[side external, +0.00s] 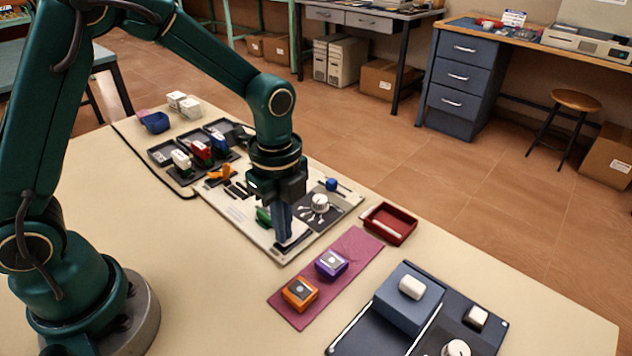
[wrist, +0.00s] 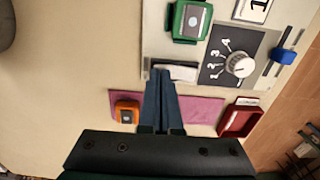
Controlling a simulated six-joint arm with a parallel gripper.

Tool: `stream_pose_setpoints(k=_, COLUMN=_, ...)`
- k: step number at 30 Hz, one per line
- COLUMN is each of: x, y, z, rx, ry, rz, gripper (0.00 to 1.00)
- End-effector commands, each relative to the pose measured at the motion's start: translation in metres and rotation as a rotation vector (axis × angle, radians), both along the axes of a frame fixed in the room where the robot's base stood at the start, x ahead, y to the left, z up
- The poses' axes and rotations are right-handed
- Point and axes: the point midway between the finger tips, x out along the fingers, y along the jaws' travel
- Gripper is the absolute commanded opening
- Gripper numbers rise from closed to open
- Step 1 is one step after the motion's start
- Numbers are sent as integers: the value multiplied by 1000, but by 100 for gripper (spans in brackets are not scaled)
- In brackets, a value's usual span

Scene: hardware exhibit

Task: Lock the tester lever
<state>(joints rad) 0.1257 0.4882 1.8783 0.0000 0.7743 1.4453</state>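The tester panel is a light board (side external: 238,207) with a dark dial plate, a white dial (side external: 320,203) and a green block (side external: 264,216). A blue-knobbed part (side external: 331,184), which looks like the lever, sits at the panel's far edge; it also shows at the right in the wrist view (wrist: 284,56). I cannot tell its lock state. My gripper (side external: 283,238) points down over the panel's near edge, apart from the blue knob. Its fingers (wrist: 160,72) look shut together with nothing visible between them, beside a white-and-black slot piece (wrist: 182,71).
A magenta mat (side external: 322,287) holds an orange block (side external: 300,293) and a purple block (side external: 331,264). A red tray (side external: 389,224) stands right of the panel. Dark trays with small blocks (side external: 202,150) lie behind. A blue-grey box (side external: 402,302) stands at front right. The table's left front is clear.

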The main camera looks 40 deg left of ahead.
Motion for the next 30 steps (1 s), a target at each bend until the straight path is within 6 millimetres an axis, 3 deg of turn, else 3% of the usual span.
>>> stream_pose_setpoints(k=10, x=0, y=0, z=2, rx=0, ry=-1, rz=0, gripper=0)
stream_pose_setpoints(k=30, x=1, y=0, z=58, rx=0, ry=-3, rz=0, gripper=0)
